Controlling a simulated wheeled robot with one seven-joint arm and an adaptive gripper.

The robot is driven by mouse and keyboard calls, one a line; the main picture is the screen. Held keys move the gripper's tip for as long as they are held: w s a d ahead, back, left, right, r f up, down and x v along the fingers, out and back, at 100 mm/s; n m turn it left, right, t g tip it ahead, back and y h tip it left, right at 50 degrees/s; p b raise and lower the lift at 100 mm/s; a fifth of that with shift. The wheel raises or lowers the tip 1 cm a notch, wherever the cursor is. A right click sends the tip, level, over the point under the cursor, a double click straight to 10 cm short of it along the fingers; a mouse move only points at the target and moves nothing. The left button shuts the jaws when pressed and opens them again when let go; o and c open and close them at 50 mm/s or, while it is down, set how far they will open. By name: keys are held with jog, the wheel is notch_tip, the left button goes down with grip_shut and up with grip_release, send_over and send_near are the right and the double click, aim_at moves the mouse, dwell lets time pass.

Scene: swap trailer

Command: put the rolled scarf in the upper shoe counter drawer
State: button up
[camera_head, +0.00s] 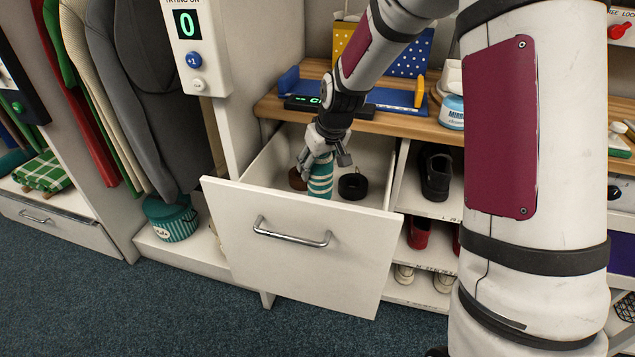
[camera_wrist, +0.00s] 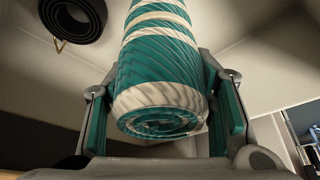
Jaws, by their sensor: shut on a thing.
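The rolled scarf (camera_head: 320,178) is teal with cream stripes. My gripper (camera_head: 321,163) is shut on it, and the scarf points down inside the open upper drawer (camera_head: 300,248) of the shoe counter. In the wrist view the scarf (camera_wrist: 160,70) sits between the two fingers (camera_wrist: 165,118), its spiral end toward the camera. The drawer has a white front with a metal handle (camera_head: 291,232) and is pulled out. The front hides the scarf's lower end, so I cannot tell whether it touches the drawer floor.
A black coiled belt (camera_head: 353,186) lies in the drawer right of the scarf; it also shows in the wrist view (camera_wrist: 72,18). A brown round thing (camera_head: 297,180) lies left of it. The wooden counter top (camera_head: 425,128) is behind. Shoes (camera_head: 436,172) stand on shelves at right.

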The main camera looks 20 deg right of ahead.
aim_at(317, 179)
jog(key=shift+f+b, duration=0.6)
jog(key=shift+f, duration=1.6)
jog(key=shift+f, duration=0.15)
jog(key=o, duration=1.2)
